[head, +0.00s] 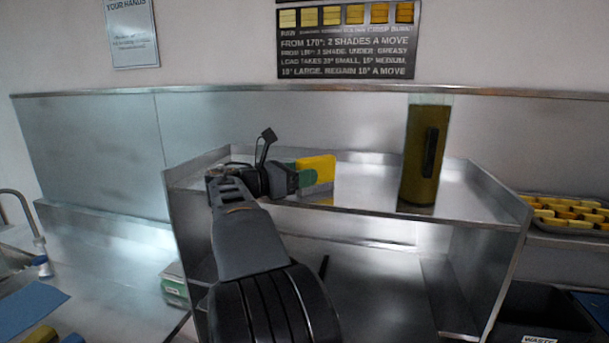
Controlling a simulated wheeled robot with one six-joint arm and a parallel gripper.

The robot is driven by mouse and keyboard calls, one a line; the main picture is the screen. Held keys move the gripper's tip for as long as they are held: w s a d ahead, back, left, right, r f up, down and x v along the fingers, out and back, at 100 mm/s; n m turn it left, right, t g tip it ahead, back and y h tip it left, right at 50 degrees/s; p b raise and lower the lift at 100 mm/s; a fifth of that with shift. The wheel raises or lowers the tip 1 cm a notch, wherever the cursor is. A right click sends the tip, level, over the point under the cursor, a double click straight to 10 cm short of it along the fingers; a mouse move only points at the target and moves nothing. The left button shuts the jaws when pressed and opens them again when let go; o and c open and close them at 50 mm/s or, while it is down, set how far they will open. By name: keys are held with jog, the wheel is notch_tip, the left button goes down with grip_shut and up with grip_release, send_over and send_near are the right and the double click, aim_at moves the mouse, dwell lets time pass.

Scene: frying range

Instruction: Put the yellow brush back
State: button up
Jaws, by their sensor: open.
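A yellow block-shaped thing (317,167), which looks like the yellow brush, is on the raised steel shelf (365,190), left of its middle. I cannot make out any bristles. My gripper (307,179) is at its left side, with a green fingertip in front of the yellow block's lower left part. The gripper is open. The second finger is hidden, so I cannot tell whether the jaws are around the block or beside it, or whether they touch it.
A tall dark olive container (425,155) stands on the shelf to the right. A tray of yellow pieces (567,213) is at far right, above a black waste bin (545,312). A green-sided device (174,284), a blue board (32,308) and a tap (22,212) are at left. The shelf's middle is clear.

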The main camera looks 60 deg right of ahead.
jog(key=b+v, duration=0.2)
jog(key=v, duration=0.9)
jog(key=s+a+f+m+t+y, duration=0.2)
jog(key=a+f+m+t+y, duration=0.4)
jog(key=a+f, duration=0.7)
jog(key=s+a+f+m+t+y, duration=0.2)
jog(key=a+f+m+t+y, duration=0.4)
jog(key=a+f, duration=0.8)
jog(key=f+y, duration=0.1)
jog(key=y, duration=0.2)
jog(key=shift+a+m+t+y, duration=0.25)
jog(key=shift+m+t+y, duration=0.15)
